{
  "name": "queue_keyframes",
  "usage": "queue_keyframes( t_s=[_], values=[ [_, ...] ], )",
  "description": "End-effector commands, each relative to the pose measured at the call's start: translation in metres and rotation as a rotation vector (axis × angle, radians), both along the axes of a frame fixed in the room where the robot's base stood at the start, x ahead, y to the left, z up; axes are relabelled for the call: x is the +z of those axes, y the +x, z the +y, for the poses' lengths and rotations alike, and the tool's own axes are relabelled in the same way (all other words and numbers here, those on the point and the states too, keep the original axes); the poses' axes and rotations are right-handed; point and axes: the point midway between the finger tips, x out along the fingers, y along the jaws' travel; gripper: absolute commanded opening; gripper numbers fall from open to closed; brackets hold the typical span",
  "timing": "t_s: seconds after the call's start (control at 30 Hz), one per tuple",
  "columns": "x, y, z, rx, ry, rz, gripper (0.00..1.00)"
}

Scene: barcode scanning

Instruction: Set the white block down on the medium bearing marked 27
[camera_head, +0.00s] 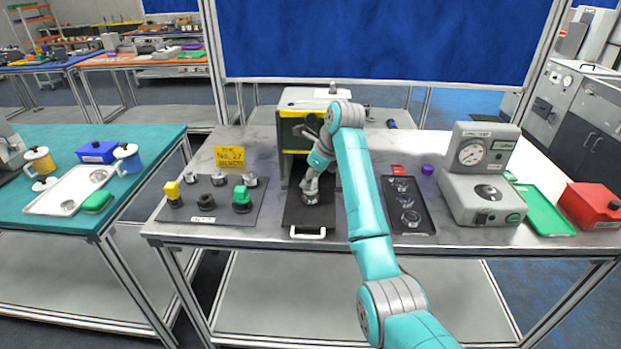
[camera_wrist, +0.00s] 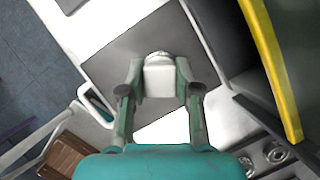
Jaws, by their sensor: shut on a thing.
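My gripper (camera_head: 311,184) is low over the dark sliding plate (camera_head: 305,219) in front of the yellow-and-grey machine. In the wrist view my gripper (camera_wrist: 158,89) is shut on the white block (camera_wrist: 159,80), one finger on each side. A round pale metal piece (camera_wrist: 158,56), perhaps the bearing, shows just past the block's far end. The block hides most of it, and I cannot tell whether they touch. No mark 27 is readable on it. A yellow sign reading No. 27 (camera_head: 230,157) stands at the back left of the table.
The yellow-and-grey machine (camera_head: 299,100) stands close behind my gripper. A dark mat (camera_head: 222,209) with several bearings and yellow and green blocks lies left.

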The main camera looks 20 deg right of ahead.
Motion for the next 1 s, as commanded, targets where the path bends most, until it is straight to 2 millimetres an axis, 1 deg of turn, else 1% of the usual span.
queue_keyframes(
  t_s=[0.2, 0.6, 0.9, 0.93, 0.97, 1.0],
  values=[
    [-0.0035, 0.0002, -0.0001, 0.0, -0.001, -0.001, 0.0],
    [-0.0043, 0.0001, 0.0, 0.0, 0.0, 0.0, 0.0],
    [-0.0101, 0.0001, 0.0, 0.0, 0.0, -0.001, 0.0],
    [-0.0096, 0.0002, 0.0, 0.0, 0.0, -0.001, 0.4],
    [-0.0095, 0.0002, 0.0, 0.0, 0.0, -0.001, 0.47],
    [-0.0095, 0.0002, 0.0, 0.0, 0.0, -0.001, 0.57]
  ],
)
